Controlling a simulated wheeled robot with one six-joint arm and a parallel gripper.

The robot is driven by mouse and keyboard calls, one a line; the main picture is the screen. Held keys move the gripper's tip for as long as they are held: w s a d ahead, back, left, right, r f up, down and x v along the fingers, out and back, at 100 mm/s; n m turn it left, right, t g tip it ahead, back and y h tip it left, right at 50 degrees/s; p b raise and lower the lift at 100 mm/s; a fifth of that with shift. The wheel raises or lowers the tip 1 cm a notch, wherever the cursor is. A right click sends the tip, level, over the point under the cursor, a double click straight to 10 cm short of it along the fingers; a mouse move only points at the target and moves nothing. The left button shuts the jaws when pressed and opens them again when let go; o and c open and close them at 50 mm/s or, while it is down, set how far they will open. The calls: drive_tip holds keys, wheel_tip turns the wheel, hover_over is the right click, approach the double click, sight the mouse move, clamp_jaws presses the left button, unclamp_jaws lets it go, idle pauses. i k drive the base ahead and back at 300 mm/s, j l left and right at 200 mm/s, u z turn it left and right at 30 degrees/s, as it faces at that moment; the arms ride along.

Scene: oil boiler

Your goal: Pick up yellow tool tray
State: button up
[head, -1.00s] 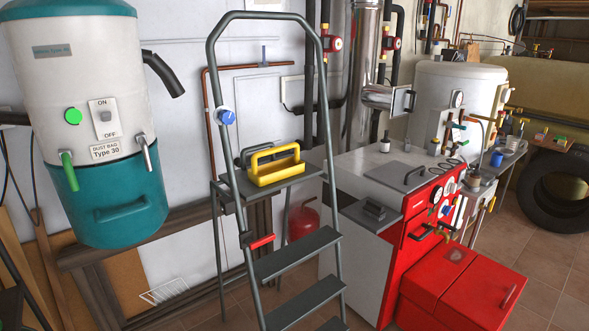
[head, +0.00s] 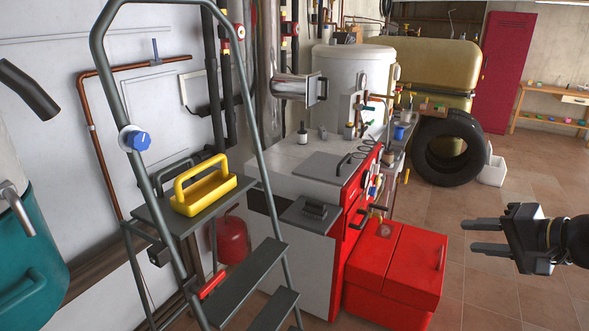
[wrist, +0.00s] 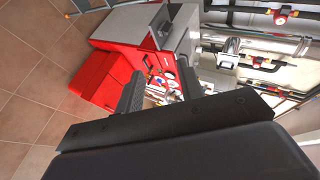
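The yellow tool tray (head: 203,188) with its raised handle stands upright on the dark top platform of the grey stepladder (head: 152,214), at the left in the head view. A grey object with a handle sits behind the tray, partly hidden by it. My gripper (head: 478,237) is at the right of the head view, far from the tray, with its two fingers apart and nothing between them. In the wrist view both dark fingers (wrist: 160,92) show with a gap between them. The tray does not show in the wrist view.
The red and white boiler (head: 345,215) and red box (head: 397,262) stand between the ladder and my gripper. The ladder's side rails rise beside the tray. Tiled floor is clear at the right.

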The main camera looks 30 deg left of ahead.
sight(190, 201)
drive_tip(key=j, duration=1.6)
drive_tip(key=i+j, duration=0.1)
drive_tip(key=j, duration=1.45)
